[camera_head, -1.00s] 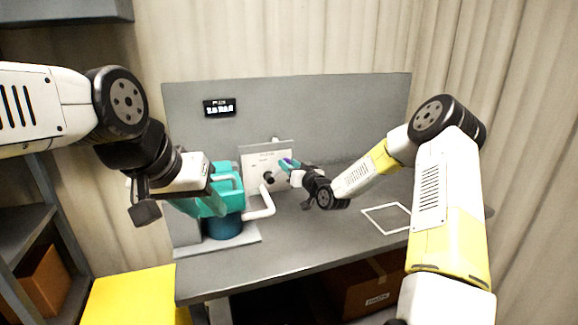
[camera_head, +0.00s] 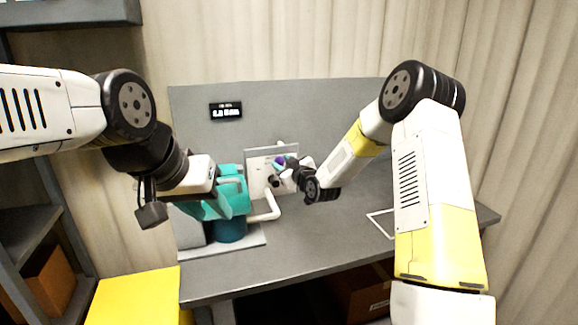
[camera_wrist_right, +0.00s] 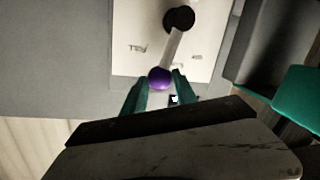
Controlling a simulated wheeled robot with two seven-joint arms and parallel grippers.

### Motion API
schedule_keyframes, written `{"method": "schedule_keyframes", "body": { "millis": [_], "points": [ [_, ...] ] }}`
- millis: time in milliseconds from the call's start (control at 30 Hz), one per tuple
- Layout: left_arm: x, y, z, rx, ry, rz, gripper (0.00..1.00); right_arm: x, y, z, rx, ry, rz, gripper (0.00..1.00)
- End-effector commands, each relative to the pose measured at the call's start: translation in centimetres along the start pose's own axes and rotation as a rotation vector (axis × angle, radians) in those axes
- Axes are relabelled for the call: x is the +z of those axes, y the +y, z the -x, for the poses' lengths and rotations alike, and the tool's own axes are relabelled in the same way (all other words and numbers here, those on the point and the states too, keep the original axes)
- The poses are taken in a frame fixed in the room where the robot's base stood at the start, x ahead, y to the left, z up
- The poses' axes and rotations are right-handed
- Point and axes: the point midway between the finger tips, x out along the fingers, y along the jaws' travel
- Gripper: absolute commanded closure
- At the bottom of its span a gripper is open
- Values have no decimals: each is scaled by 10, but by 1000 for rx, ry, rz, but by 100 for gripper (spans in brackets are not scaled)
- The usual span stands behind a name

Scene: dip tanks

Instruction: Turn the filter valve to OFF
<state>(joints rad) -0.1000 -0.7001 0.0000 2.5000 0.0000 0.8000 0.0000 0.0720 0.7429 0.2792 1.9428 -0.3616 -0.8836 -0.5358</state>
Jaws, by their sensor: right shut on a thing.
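The filter valve is on a white panel (camera_head: 258,166) at the back of the bench. In the right wrist view its black hub (camera_wrist_right: 179,18) carries a pale lever (camera_wrist_right: 172,45) ending in a purple knob (camera_wrist_right: 160,78). My right gripper (camera_head: 286,163) is at the panel, its green fingers (camera_wrist_right: 158,92) shut on the purple knob. In the head view the knob (camera_head: 279,160) sits above and slightly right of the hub. The small panel lettering is not legible. My left gripper (camera_head: 207,206) hangs in front of the teal pump; its finger gap is unclear.
A teal and blue pump unit (camera_head: 231,228) with a white pipe (camera_head: 267,213) stands left of the panel on the grey bench (camera_head: 300,255). A small black display (camera_head: 226,112) is on the back wall. A yellow box (camera_head: 135,297) stands at lower left.

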Motion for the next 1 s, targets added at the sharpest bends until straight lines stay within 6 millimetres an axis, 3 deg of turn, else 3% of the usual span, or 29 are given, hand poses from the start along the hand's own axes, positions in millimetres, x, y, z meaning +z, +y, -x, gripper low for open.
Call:
{"method": "schedule_keyframes", "body": {
  "millis": [400,1000],
  "points": [
    [0,0,0,0,0,0,64,-16,-35,-6,10,-74,391,100],
    [0,0,0,0,0,0,64,-14,-77,-14,29,-168,868,100]
  ]
}}
